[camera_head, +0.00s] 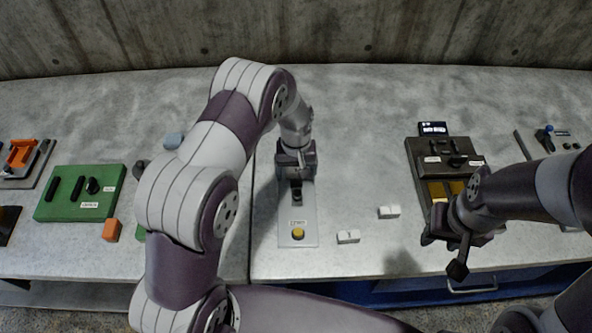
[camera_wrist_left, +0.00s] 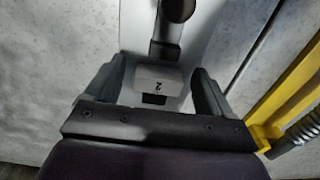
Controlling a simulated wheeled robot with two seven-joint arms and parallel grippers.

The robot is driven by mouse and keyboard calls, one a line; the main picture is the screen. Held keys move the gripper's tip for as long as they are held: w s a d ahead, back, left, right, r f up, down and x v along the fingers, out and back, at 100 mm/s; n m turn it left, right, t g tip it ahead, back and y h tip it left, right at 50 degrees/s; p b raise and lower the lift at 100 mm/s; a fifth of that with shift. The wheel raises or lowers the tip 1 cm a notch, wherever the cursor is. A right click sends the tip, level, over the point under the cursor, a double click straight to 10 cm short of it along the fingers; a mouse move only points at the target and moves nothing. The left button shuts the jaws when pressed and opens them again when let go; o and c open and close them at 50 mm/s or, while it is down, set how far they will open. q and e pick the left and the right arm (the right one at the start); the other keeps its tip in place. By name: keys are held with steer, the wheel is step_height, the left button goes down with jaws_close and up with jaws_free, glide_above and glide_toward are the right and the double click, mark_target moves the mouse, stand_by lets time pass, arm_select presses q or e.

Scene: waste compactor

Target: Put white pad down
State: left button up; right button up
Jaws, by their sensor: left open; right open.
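My left gripper (camera_head: 296,180) is over the far part of a light grey panel (camera_head: 298,220). In the left wrist view, its open fingers (camera_wrist_left: 160,72) stand either side of a white pad (camera_wrist_left: 155,76) marked 2, with gaps showing. The pad is at a dark upright part on the panel; whether it rests on the panel I cannot tell. In the head view the gripper hides this pad. Two other white pads, a nearer one (camera_head: 348,237) and a farther one (camera_head: 389,212), lie on the table right of the panel. My right gripper (camera_head: 444,254) is open and empty near the front edge.
A yellow button (camera_head: 298,233) is at the panel's near end. A brown device (camera_head: 420,165) stands at the right and a green board (camera_head: 75,208) at the left, beside an orange block (camera_head: 113,230). The table behind the panel is clear.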

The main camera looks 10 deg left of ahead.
arm_select(q)
steer(key=shift+r, duration=0.5)
step_height(320, 180, up, 12)
steer(key=b, duration=0.3)
steer(key=s+a+m, duration=0.1)
steer(key=s+a, duration=0.1)
steer(key=s, duration=0.7)
steer(key=s+a+r+m+t, duration=0.1)
steer(key=s+a+m, duration=0.1)
steer(key=s, duration=0.8)
steer(key=shift+a+r, duration=0.15)
steer(key=shift+r, duration=0.1)
steer(key=shift+s, duration=0.15)
